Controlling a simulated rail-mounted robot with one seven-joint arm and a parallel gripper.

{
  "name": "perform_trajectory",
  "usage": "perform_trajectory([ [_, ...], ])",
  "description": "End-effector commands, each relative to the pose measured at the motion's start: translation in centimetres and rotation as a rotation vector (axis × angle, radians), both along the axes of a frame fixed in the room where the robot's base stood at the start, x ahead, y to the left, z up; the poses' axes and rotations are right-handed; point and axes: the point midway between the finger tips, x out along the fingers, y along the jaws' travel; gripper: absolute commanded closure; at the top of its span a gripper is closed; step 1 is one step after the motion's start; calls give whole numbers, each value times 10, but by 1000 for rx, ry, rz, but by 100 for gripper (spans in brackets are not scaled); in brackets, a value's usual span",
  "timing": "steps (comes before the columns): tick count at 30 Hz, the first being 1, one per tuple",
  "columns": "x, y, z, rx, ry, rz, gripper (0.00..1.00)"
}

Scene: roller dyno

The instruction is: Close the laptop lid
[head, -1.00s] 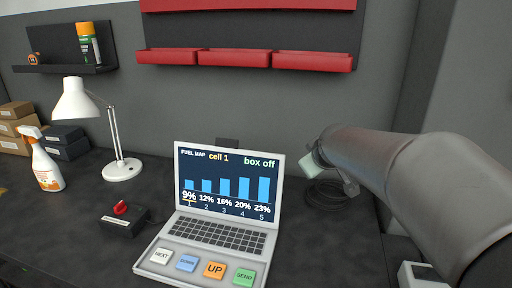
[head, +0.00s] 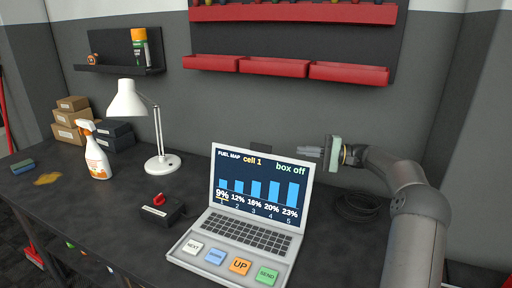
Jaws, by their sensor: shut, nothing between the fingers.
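The laptop (head: 241,230) stands open on the dark workbench, its keyboard and coloured keys facing me. Its lid (head: 261,188) is upright, tilted slightly back, with a bar chart, "cell 1" and "box off" on the screen. My gripper (head: 312,152) is shut and empty.
A black box with a red switch (head: 160,206) sits left of the laptop. A white lamp (head: 162,163), a spray bottle (head: 97,158) and stacked boxes (head: 73,118) stand further left. A coiled black cable (head: 358,205) lies right of the lid. Red trays (head: 281,67) hang on the wall.

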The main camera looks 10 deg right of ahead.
Motion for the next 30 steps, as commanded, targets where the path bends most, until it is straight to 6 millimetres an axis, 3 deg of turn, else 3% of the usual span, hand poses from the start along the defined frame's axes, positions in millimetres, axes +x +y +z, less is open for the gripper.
perform_trajectory([
  [5, 1, 2, 6, 49, -2, 11, 100],
  [19, 30, 93, 13, 43, 0, 12, 100],
  [24, 9, 101, 18, 42, 0, 9, 100],
  [30, -2, 108, 19, 42, -2, 9, 100],
])
